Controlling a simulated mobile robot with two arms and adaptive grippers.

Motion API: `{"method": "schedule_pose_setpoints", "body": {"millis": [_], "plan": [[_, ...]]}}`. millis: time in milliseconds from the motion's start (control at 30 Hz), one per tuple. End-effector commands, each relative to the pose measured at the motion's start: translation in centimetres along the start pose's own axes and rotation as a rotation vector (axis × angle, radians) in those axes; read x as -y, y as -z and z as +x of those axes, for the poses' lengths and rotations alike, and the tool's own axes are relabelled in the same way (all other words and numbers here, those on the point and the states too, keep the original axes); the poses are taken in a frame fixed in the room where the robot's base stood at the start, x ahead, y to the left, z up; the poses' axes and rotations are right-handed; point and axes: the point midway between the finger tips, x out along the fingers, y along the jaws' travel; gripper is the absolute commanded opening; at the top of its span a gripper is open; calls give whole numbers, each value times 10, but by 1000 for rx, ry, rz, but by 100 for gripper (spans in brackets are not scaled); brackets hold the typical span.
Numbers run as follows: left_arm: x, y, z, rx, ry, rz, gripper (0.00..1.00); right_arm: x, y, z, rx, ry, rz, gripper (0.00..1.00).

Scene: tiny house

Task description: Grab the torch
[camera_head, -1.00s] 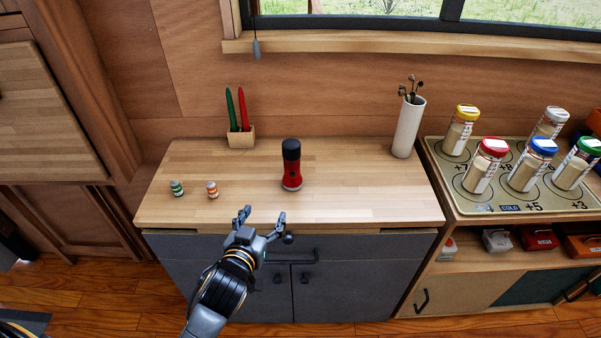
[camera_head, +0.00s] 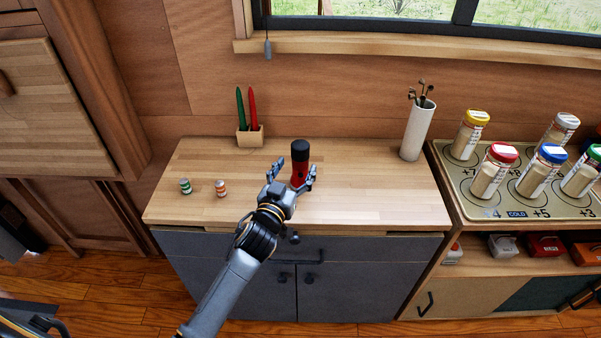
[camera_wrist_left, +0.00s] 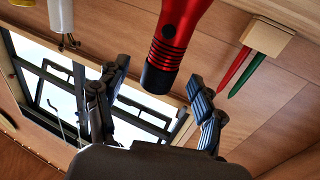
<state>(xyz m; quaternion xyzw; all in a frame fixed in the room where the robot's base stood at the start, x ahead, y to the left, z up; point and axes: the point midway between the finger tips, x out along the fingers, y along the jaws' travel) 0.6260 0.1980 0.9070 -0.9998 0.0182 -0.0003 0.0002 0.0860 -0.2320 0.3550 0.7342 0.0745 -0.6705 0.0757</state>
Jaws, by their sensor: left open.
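The red torch (camera_head: 300,172) with a black top stands upright on the wooden counter (camera_head: 350,205). My left gripper (camera_head: 296,178) is open at the torch, with one finger on each side of it in the head view. In the left wrist view the torch (camera_wrist_left: 176,38) lies between the open fingers (camera_wrist_left: 158,98), and that picture is upside down. I cannot tell whether either finger touches it. The torch's base is partly hidden by the gripper in the head view. My right gripper is not in view.
A small holder (camera_head: 250,137) with a green and a red candle-like stick stands behind left. A white vase (camera_head: 416,132) stands at the back right. Several coloured-lid jars fill a tray (camera_head: 475,206) further right.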

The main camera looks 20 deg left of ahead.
Motion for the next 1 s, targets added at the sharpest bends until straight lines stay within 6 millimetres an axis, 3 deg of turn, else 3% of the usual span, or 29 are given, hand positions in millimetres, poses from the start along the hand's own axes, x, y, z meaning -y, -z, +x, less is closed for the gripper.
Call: {"method": "schedule_pose_setpoints", "body": {"millis": [267, 400, 700, 767, 1000], "plan": [[4, 17, 33, -1, 0, 3, 69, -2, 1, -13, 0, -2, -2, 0], [4, 13, 48, 1, 1, 1, 69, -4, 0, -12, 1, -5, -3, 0], [4, 12, 53, 2, 0, 0, 69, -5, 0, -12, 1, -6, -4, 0], [4, 12, 53, 2, 0, 0, 61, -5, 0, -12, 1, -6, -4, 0], [4, 12, 53, 2, 0, 0, 12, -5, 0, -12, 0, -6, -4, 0]]}}
